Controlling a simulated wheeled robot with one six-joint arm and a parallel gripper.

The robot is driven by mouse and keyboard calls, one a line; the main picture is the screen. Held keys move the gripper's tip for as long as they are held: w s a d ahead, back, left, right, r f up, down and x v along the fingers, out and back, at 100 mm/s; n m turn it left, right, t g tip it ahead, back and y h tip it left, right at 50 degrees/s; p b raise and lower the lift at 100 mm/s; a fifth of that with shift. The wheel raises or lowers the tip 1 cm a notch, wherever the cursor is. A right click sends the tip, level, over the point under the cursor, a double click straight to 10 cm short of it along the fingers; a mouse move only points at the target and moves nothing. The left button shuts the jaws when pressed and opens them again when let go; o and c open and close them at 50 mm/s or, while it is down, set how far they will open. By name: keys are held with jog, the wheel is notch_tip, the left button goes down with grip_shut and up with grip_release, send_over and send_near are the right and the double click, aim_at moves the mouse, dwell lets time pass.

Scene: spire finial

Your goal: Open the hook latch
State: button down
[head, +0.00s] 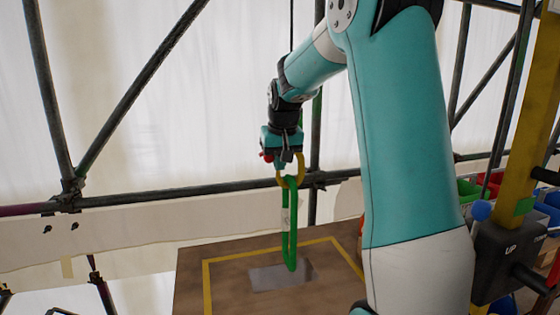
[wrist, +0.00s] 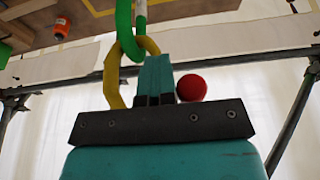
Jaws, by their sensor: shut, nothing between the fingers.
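A yellow hook (head: 299,165) hangs in the middle of the head view with a green sling (head: 291,235) looped through it. In the wrist view the yellow hook (wrist: 112,80) curves to the left of and behind my fingers, and the green sling (wrist: 124,30) runs up from it. A red ball-shaped knob (wrist: 191,88) is just right of my fingers; it also shows in the head view (head: 267,156). My gripper (wrist: 156,62) is shut with its fingers together, between hook and knob. Whether it touches either is unclear. The latch itself is not clearly visible.
Below the sling is a brown board (head: 225,255) with a yellow outline and a grey plate (head: 280,277). Scaffold poles (head: 140,85) stand behind. Coloured bins (head: 470,188) and a control box marked UP (head: 505,255) are at right. An orange bottle (wrist: 61,31) shows in the wrist view.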

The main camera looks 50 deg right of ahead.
jog(key=shift+a+r, duration=0.1)
jog(key=shift+a, duration=0.05)
jog(key=shift+w+a+r+p, duration=0.35)
jog(key=shift+a+r+p, duration=0.1)
jog(key=shift+r+p, duration=0.2)
dwell(0.4)
jog(key=shift+w+a+r+p, duration=0.4)
jog(key=shift+a+r+p, duration=0.1)
jog(key=shift+a+p, duration=0.1)
jog(key=shift+s+d, duration=0.1)
dwell(0.3)
jog(key=shift+s+d, duration=0.25)
jog(key=shift+d, duration=0.15)
jog(key=shift+r, duration=0.1)
